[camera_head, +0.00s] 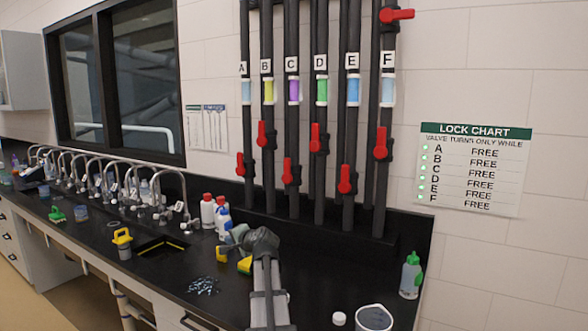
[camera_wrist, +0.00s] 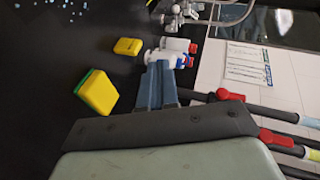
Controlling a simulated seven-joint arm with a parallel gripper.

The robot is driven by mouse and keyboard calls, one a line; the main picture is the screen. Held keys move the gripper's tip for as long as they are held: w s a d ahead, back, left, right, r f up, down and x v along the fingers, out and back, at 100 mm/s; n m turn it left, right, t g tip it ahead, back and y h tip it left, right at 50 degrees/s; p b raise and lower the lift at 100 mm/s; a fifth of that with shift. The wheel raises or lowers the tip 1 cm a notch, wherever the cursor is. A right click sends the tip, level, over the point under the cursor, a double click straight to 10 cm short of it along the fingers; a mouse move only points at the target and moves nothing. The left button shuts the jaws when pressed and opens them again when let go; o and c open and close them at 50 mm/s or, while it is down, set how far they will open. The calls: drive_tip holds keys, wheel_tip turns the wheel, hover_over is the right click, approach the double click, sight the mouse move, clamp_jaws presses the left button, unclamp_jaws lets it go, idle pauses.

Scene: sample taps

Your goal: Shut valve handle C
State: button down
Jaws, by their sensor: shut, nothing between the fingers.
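Valve handle C (camera_head: 287,171) is a red lever, upright along the dark pipe (camera_head: 293,130) under the C label. The C pipe has a purple window (camera_head: 294,90). My gripper (camera_head: 236,236) is low over the black counter, left of and below handle C and apart from it. In the wrist view my gripper (camera_wrist: 158,80) shows blue-grey fingers together, with nothing between them. That view shows two red handles, seemingly A (camera_wrist: 228,95) and B (camera_wrist: 276,137); I cannot make out handle C there.
The lock chart (camera_head: 470,168) lists A to F as FREE, with green lights. Neighbouring red handles B (camera_head: 261,134) and D (camera_head: 315,137) sit higher. White bottles (camera_head: 207,210) and a yellow sponge (camera_wrist: 98,92) are near my gripper. A green-capped bottle (camera_head: 411,275) stands right.

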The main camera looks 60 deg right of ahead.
sight(287, 170)
drive_tip(key=s+d+r+m+h, duration=0.4)
drive_tip(key=s+d+r, duration=0.5)
drive_tip(key=d+r, duration=0.25)
drive_tip(key=s+d+r+m+h, duration=0.35)
drive_tip(key=s+d+r, duration=0.45)
drive_tip(key=d+r, duration=0.4)
drive_tip(key=w+a+f+x, duration=0.1)
drive_tip(key=x, duration=1.2)
drive_tip(key=shift+f+g+h, duration=0.25)
drive_tip(key=shift+g+h, duration=0.05)
drive_tip(key=shift+h, duration=0.15)
